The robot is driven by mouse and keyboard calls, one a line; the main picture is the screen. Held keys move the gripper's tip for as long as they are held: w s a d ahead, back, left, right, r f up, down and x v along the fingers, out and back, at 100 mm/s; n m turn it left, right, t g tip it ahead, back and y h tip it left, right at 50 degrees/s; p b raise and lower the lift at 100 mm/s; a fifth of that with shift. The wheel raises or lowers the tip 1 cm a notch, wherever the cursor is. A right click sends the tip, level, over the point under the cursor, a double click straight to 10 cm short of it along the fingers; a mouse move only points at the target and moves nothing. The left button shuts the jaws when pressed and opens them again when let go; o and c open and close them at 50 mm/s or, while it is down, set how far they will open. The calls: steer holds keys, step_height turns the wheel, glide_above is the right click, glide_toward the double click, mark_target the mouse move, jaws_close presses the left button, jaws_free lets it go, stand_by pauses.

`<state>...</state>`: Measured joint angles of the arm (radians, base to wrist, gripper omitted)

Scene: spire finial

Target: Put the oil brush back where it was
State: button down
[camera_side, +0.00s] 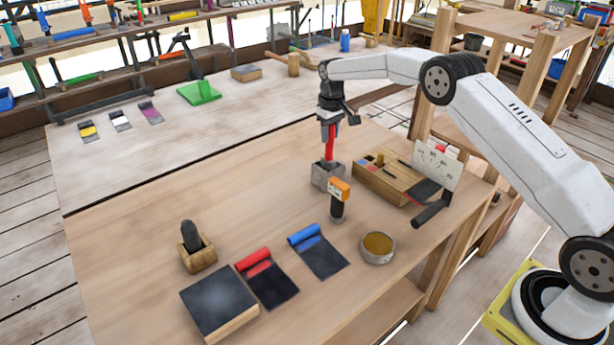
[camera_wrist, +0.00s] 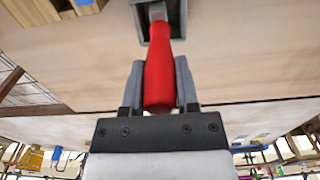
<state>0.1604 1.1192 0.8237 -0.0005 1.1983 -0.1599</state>
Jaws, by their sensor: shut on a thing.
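My gripper (camera_side: 328,122) is shut on a red-handled brush, which I take to be the oil brush (camera_side: 330,143). The brush is upright, with its lower end at a small grey square holder (camera_side: 326,176) on the workbench. In the wrist view the red handle (camera_wrist: 160,72) sits between the two grey fingers of my gripper (camera_wrist: 160,84). The brush's lower end reaches into the opening of the grey holder (camera_wrist: 141,20). The bristles are hidden inside it, and I cannot tell whether they touch its bottom.
An orange-and-black tool (camera_side: 338,199) stands just in front of the holder. A wooden compartment box (camera_side: 372,184) is close on the right, and a round tin (camera_side: 378,247) is in front. Red (camera_side: 268,280) and blue (camera_side: 318,250) rolls lie nearer. The bench's left middle is clear.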

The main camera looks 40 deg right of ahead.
steer(key=shift+f, duration=0.9)
steer(key=shift+c, duration=1.8)
jaws_free()
step_height(320, 180, up, 12)
steer(key=shift+r, duration=0.15)
